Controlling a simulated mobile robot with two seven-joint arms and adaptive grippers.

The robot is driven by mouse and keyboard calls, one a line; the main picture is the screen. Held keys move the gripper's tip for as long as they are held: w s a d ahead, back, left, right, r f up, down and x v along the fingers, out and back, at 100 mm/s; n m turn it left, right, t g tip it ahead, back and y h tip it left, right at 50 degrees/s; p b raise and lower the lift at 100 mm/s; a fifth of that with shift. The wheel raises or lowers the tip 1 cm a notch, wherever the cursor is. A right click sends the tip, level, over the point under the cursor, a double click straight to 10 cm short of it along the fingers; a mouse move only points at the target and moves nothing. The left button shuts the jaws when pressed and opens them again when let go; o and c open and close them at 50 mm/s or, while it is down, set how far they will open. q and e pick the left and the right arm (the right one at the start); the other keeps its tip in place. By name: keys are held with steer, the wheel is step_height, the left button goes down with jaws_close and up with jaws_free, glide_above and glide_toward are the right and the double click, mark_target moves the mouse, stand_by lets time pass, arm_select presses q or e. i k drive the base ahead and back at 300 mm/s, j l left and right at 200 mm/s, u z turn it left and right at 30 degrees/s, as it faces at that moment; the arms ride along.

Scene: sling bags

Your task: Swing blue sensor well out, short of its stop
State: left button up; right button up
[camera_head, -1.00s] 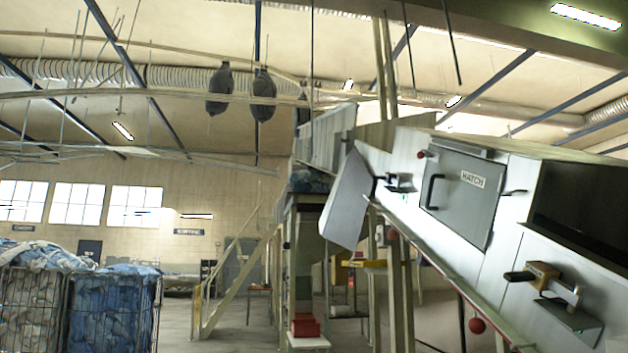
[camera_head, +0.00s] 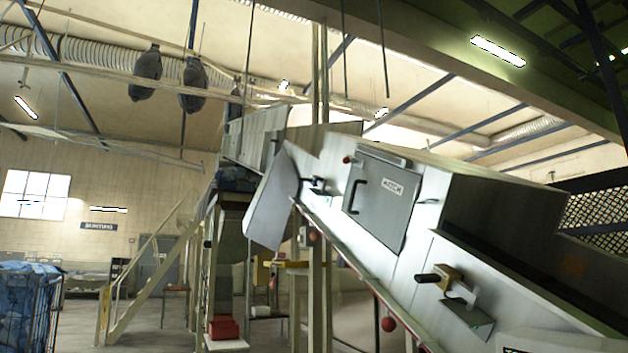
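I see no part that is clearly a blue sensor in the head view. A tan block with a black cylindrical end (camera_head: 440,276) sits on a small metal bracket (camera_head: 470,317) on the side of the inclined white machine (camera_head: 405,262). A smaller dark fitting (camera_head: 317,185) is mounted farther up the same side, beside the tilted white flap (camera_head: 272,205). Whether either is a sensor I cannot tell. Neither of my grippers is in view.
A grey hatch door (camera_head: 383,200) with a black handle is shut on the machine's side. A red ball (camera_head: 388,324) hangs below its lower edge. A blue laundry cage (camera_head: 28,305) stands at the left. A red box (camera_head: 223,328) sits on a low stand.

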mark_target(315, 181)
steer(key=i+j+z, duration=0.2)
steer(key=i, duration=0.25)
steer(key=i+j+z, duration=0.2)
steer(key=i+j, duration=0.25)
